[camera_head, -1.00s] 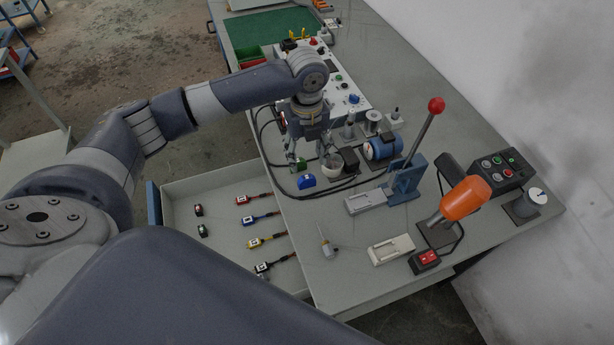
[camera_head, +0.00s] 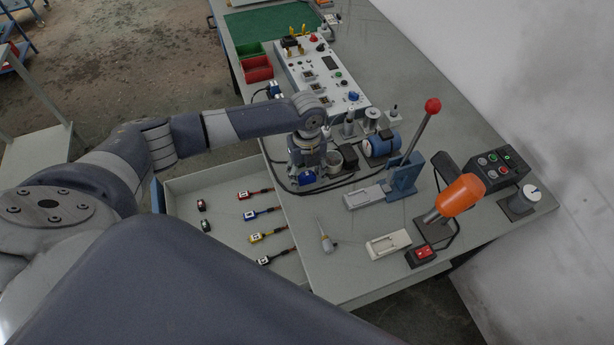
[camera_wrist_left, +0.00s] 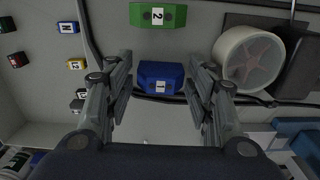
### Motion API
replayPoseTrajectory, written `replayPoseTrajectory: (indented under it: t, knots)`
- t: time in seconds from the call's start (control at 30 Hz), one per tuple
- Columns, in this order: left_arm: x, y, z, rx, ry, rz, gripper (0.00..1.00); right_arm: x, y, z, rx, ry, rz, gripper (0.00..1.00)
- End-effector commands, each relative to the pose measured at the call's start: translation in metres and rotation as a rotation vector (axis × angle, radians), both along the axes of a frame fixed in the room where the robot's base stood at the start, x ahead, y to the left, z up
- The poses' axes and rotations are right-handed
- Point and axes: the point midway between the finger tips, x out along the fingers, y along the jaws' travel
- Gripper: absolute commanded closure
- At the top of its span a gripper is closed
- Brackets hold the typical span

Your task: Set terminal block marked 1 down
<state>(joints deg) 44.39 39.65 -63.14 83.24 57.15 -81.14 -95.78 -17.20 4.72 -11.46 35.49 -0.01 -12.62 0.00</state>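The blue terminal block marked 1 (camera_wrist_left: 161,84) lies between the two fingers of my left gripper (camera_wrist_left: 162,95) in the left wrist view, its label facing the camera. A narrow gap shows between the block and each finger, so the gripper looks open around it. In the head view my left gripper (camera_head: 308,176) points down at the worktop beside the drawer, and it mostly hides the block. The green terminal block marked 2 (camera_wrist_left: 158,15) lies just beyond in the wrist view; the gripper hides it in the head view. My right gripper is not in view.
A white round cup (camera_wrist_left: 249,58) stands right of the blocks, with a black cable (camera_wrist_left: 97,50) close by. The lever press (camera_head: 405,178) stands to the right. An open drawer (camera_head: 180,183) holds several small coloured parts. Bare worktop (camera_head: 350,285) lies nearer the front.

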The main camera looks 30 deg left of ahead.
Motion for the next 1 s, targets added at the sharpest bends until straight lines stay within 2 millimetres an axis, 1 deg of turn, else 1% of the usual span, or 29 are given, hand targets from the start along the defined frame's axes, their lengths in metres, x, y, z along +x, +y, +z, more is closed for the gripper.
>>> replayPoseTrajectory:
  t: [0.03,0.07,0.1,0.23,0.27,0.47,0.63,0.77,0.83,1.0]
  knots:
    - [0.000,0.000,0.000,0.000,0.000,0.000,0.59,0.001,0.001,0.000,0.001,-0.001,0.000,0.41]
    - [0.000,0.000,0.000,0.000,0.000,0.000,0.66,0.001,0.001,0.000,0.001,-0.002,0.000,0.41]
    - [0.000,0.000,0.000,0.000,0.000,0.000,0.75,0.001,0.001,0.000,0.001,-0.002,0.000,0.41]
    - [0.000,0.000,0.000,0.000,0.000,0.000,0.76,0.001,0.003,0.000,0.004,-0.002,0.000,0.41]
    - [0.000,0.000,0.001,-0.001,-0.001,0.000,0.79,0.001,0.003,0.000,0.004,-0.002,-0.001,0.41]
    - [0.000,0.000,0.001,-0.001,-0.001,0.000,0.79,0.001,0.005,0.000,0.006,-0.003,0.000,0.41]
    - [0.001,0.000,0.007,-0.001,-0.003,0.000,0.79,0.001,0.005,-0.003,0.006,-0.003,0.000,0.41]
    - [0.002,0.000,0.020,-0.001,-0.006,0.000,0.79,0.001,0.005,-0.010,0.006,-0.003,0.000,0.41]
    - [0.002,0.000,0.033,-0.002,-0.006,-0.001,0.79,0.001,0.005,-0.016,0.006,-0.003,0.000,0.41]
    - [-0.025,0.015,0.036,0.001,0.001,0.000,0.79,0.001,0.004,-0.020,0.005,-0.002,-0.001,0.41]
